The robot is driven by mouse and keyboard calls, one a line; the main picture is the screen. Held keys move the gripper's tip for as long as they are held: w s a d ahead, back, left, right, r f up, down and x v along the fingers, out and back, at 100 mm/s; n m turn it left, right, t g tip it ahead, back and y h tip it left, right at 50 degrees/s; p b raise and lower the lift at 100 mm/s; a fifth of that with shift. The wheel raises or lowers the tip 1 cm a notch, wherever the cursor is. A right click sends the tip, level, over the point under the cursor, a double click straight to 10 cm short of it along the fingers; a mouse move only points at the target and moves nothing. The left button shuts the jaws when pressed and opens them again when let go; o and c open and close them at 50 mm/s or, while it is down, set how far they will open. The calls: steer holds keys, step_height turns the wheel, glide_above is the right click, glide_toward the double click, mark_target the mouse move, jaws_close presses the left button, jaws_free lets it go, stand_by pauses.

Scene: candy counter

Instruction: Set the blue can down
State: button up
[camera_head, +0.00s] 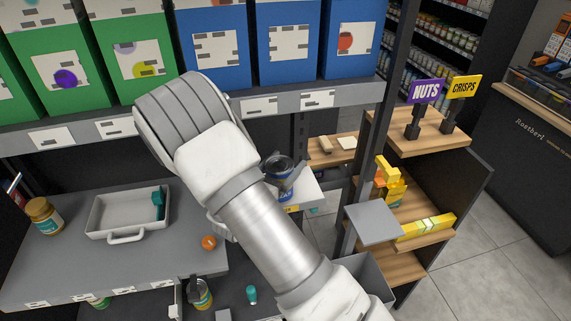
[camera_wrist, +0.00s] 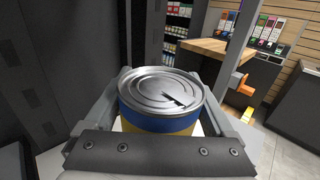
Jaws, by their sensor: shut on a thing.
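The blue can (camera_wrist: 158,120) has a ridged silver lid, a blue band under it and yellow lower down. It stands upright between the two fingers of my gripper (camera_wrist: 160,88), which is shut on it. In the head view the can (camera_head: 284,195) is partly hidden by my gripper (camera_head: 286,182) and arm. It is at the left part of a small white surface (camera_head: 311,189). The can's base is hidden, so I cannot tell whether it touches that surface.
A grey shelf with blue and green bins (camera_head: 216,45) hangs behind. Wooden shelves (camera_head: 405,268) with yellow boxes (camera_head: 427,228) stand to the right.

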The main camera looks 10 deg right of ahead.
steer(key=shift+f, duration=0.4)
steer(key=shift+f, duration=0.2)
steer(key=o, duration=1.6)
steer(key=shift+r, duration=0.2)
steer(key=b+v, duration=0.2)
steer(key=v, duration=1)
steer(key=shift+s, duration=0.1)
